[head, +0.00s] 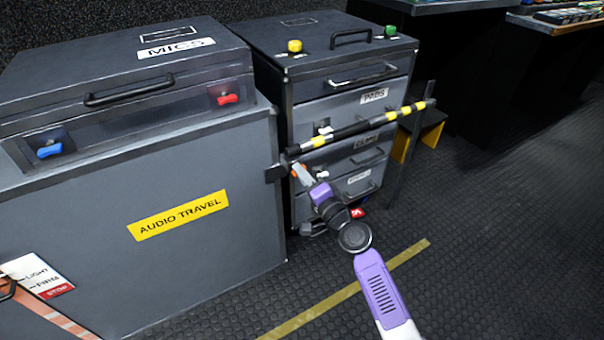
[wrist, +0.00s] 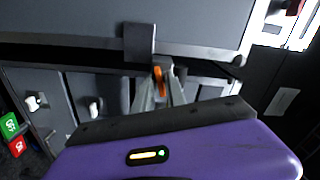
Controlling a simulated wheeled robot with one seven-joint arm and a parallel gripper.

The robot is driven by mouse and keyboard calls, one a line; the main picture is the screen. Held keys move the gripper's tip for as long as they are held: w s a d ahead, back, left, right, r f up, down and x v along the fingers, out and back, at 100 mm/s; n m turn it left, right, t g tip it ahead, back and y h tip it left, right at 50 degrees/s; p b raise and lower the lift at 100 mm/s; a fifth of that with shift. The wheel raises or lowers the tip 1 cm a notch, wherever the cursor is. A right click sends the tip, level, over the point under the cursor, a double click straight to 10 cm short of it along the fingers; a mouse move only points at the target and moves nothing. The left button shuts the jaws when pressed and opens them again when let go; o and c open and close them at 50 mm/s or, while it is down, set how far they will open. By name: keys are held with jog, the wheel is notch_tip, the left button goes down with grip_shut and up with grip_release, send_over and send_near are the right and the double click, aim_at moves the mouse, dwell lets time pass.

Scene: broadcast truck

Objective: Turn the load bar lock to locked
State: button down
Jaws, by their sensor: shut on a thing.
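The load bar (head: 350,130), black with yellow bands, runs across the front of the drawer cabinet. An orange lever (wrist: 157,74), which looks like the load bar lock, is at the bar's left end; a bit of it shows in the head view (head: 295,171). My gripper (head: 303,175) reaches up to it from the front. In the wrist view the fingers (wrist: 160,88) are shut on the orange lever, one on each side. The fingers hide part of the lever, and I cannot read any lock marking.
The grey MICS case (head: 170,255) with an AUDIO TRAVEL label stands close on the left. The drawer cabinet (head: 318,90) is just behind the bar. A dark post (head: 408,150) stands at the bar's right end. The floor at the right is open.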

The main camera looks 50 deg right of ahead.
jog(key=shift+m, duration=1.8)
jog(key=shift+s, duration=0.1)
jog(key=shift+f, duration=0.1)
jog(key=c, duration=1.6)
grip_release()
jog(key=shift+o, duration=0.2)
jog(key=v, duration=0.7)
jog(key=shift+s, duration=0.4)
jog(key=shift+a, duration=0.1)
